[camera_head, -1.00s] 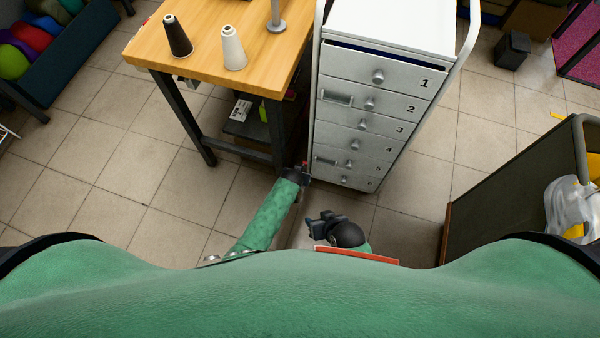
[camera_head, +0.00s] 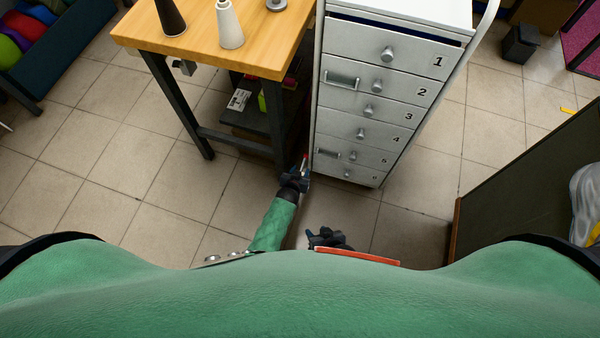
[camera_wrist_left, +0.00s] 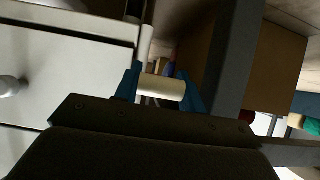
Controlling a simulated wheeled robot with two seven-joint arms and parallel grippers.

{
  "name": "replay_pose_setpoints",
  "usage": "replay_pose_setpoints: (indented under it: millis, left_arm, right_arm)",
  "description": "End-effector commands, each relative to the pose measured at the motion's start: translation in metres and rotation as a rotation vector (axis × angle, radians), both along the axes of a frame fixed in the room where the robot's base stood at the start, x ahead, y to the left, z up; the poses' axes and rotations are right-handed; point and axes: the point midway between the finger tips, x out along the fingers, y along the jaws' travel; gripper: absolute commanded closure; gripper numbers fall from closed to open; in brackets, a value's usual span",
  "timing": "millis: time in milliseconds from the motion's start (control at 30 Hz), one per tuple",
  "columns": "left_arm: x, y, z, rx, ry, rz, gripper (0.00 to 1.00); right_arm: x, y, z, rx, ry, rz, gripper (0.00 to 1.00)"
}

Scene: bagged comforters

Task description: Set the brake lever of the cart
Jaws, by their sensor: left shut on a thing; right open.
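The cart (camera_head: 365,103) is a grey-white cabinet of numbered drawers with white side rails, right of the wooden table. My left gripper (camera_head: 303,174) is low at the cart's front left corner, close by the table leg. A small red piece (camera_head: 304,160) shows just above its fingers. In the left wrist view my blue fingers (camera_wrist_left: 163,90) are shut around a pale cylindrical bar (camera_wrist_left: 162,88), which looks like the brake lever beside the cart's white rail. My right gripper (camera_head: 324,238) is open and empty, low in front of my body; its arm is mostly hidden.
The wooden table (camera_head: 215,45) with black legs holds spools and stands close left of the cart. A dark bin (camera_head: 525,160) with a clear bag stands at the right. Tiled floor is free on the left and between cart and bin.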

Motion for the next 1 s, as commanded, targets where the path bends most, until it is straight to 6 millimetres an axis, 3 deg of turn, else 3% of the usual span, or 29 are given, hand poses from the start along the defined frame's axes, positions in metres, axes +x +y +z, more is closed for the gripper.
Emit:
replay_pose_setpoints:
  millis: [633, 667, 733, 1000]
  left_arm:
    - [0.0002, -0.0003, -0.0032, -0.012, -0.040, 0.000, 1.00]
    - [0.0002, -0.0003, -0.0032, -0.012, -0.040, 0.000, 0.54]
    - [0.0002, -0.0003, -0.0032, -0.012, -0.040, 0.000, 0.41]
    - [0.0000, 0.0000, -0.0031, -0.012, -0.039, 0.000, 0.38]
  right_arm:
    - [-0.0008, 0.0003, -0.0094, 0.001, -0.001, -0.001, 0.58]
    - [-0.0008, 0.0003, -0.0094, 0.001, -0.001, -0.001, 0.58]
    - [-0.0008, 0.0002, -0.0094, 0.001, -0.001, -0.001, 0.58]
    - [-0.0008, -0.0005, -0.0096, -0.001, 0.000, -0.001, 0.58]
